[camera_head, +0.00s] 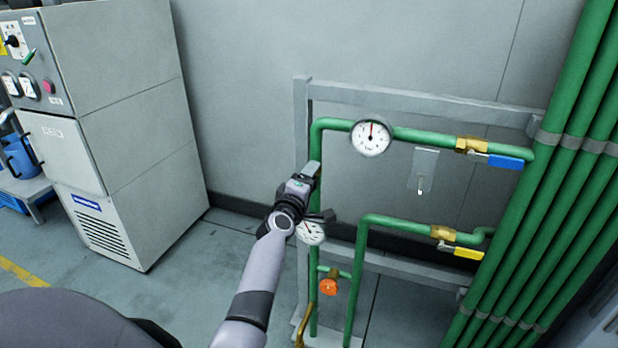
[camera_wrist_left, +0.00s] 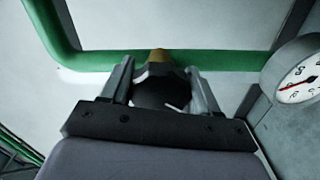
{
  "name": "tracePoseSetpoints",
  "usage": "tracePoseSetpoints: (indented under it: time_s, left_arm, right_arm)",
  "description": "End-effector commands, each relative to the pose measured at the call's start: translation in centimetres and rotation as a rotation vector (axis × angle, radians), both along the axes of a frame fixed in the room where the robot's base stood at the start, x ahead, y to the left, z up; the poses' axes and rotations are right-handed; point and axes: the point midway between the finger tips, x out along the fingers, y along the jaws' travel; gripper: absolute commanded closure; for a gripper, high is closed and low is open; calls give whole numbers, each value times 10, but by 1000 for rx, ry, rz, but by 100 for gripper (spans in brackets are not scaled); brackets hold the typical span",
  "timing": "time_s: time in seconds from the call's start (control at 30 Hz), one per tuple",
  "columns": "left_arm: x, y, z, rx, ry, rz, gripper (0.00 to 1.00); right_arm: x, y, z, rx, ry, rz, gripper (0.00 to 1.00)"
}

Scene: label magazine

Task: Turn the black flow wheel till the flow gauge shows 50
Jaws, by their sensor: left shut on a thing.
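My left gripper (camera_head: 318,193) is at the vertical green pipe on the left of the pipe rack. In the left wrist view, its two fingers (camera_wrist_left: 162,90) stand on either side of the black wheel (camera_wrist_left: 160,84) and are shut on it. The wheel sits on a brass stem by a green pipe; in the head view my gripper hides it. A white gauge (camera_head: 312,232) shows just below my gripper, partly covered by it. A gauge with a red needle (camera_wrist_left: 298,76) is cut off at the right of the left wrist view; its reading is not legible. My right gripper is not in view.
Another round gauge (camera_head: 371,138) sits on the upper pipe, its needle about upright. A blue-handled valve (camera_head: 497,160), a yellow-handled valve (camera_head: 462,251) and an orange knob (camera_head: 328,287) are on the rack. Thick green pipes (camera_head: 555,170) stand at right, a grey cabinet (camera_head: 110,130) at left.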

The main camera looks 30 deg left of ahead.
Motion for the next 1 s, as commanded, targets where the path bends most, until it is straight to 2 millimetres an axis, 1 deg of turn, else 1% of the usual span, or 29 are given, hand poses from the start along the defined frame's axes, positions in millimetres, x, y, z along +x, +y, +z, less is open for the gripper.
tracePoseSetpoints:
  time_s: [0.1, 0.3, 0.8, 0.83, 0.87, 0.9, 1.0]
  left_arm:
    - [1, -2, 0, -52, -10, -5, 70]
    - [1, -2, 0, -102, -23, -5, 70]
    - [1, -3, 0, -116, -26, -6, 70]
    - [1, -3, 0, -116, -26, -6, 30]
    - [1, -3, 0, -116, -26, -6, 20]
    - [1, -3, 0, -115, -26, -6, 16]
    - [1, -2, 0, -115, -27, -4, 16]
  right_arm:
    - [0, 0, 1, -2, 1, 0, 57]
    - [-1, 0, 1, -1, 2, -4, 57]
    - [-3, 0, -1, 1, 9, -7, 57]
    - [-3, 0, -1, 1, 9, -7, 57]
    - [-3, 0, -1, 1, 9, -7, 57]
    - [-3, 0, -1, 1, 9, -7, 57]
    - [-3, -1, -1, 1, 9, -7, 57]
